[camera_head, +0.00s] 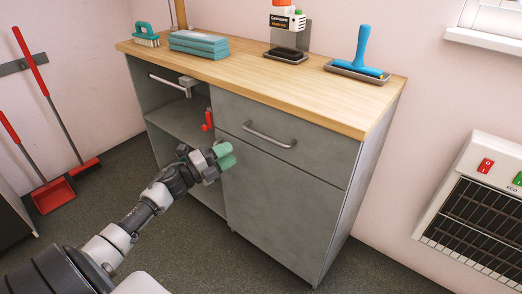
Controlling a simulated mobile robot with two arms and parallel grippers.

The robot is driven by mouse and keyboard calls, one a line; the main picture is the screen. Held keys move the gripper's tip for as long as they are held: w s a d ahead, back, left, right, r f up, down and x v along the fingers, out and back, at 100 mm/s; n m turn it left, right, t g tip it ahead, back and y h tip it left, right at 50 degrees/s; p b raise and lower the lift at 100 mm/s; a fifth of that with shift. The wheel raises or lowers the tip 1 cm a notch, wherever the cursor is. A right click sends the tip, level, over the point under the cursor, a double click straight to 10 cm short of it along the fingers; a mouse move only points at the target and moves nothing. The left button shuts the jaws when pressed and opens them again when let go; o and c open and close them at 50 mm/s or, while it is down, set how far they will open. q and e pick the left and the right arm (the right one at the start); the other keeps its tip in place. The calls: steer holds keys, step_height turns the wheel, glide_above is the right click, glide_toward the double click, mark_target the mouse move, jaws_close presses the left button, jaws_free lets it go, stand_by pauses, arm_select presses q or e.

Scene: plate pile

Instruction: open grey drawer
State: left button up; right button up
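The grey drawer (315,142) is at the top right of a grey cabinet, under the wooden top. Its front looks flush with the cabinet, so it appears closed. A curved metal handle (270,138) runs across its front. My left gripper (225,156), with green fingertips, is in front of the cabinet, below and left of the handle. It appears apart from the handle, and nothing shows between its fingertips. The two green tips look close together, but I cannot tell if they are open or shut. My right gripper is not in view.
A grey door (275,210) is below the drawer. Open shelves (183,122) with a metal bar and a red item (207,120) are at left. The wooden top (245,72) holds cloths, brushes, a bottle and a blue roller. A heater (478,210) is at right.

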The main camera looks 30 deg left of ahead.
mark_target(261, 134)
arm_select(q)
steer(key=shift+m+h, duration=0.3)
steer(key=shift+m, duration=0.4)
steer(key=x, duration=0.7)
steer(key=r+x, duration=0.1)
steer(key=x, duration=0.3)
steer(key=shift+s+d+r+b, duration=0.1)
steer(key=shift+s+d+b, duration=0.05)
steer(key=shift+d+b, duration=0.15)
jaws_close()
